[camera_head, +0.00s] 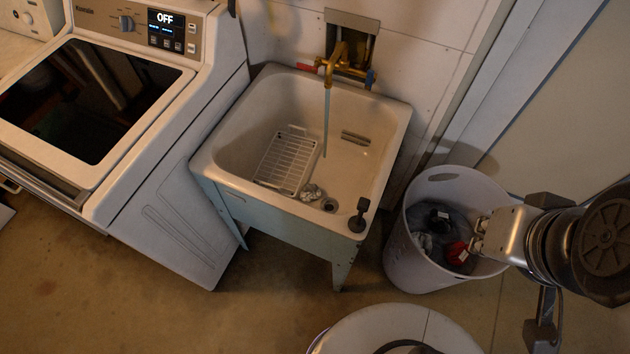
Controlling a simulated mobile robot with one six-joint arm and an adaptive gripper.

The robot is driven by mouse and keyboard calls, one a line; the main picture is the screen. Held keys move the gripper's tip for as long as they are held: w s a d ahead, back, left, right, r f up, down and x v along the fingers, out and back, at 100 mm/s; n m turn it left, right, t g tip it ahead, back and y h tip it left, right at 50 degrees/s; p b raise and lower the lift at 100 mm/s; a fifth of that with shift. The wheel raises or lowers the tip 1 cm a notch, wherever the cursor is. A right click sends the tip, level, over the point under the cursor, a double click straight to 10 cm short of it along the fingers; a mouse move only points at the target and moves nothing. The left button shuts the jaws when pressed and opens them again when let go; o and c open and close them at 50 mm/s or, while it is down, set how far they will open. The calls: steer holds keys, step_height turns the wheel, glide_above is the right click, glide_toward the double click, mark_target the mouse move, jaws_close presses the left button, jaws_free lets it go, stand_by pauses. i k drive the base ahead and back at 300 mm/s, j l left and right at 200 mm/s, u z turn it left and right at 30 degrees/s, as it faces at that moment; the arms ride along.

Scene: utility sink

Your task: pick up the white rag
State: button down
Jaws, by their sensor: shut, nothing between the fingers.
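A small crumpled whitish thing (311,192) lies on the sink floor beside the drain and the front end of the wire rack; it looks like a rag, but is too small to be sure. My gripper (476,241) is shut and empty, over the right part of the basket and well to the right of the sink. Its fingertips are small in view, close to a red cloth (457,252); I cannot tell whether they touch.
The utility sink (215,160) holds a white wire rack (287,162). A brass faucet (345,60) hangs over its back, and a black object (358,214) stands at its front right corner. A white washer (160,180) stands left. Bare floor (180,320) lies in front.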

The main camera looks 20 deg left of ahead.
mark_target(310, 193)
steer(key=i+u, duration=0.25)
steer(key=i, duration=0.2)
steer(key=u, duration=1.55)
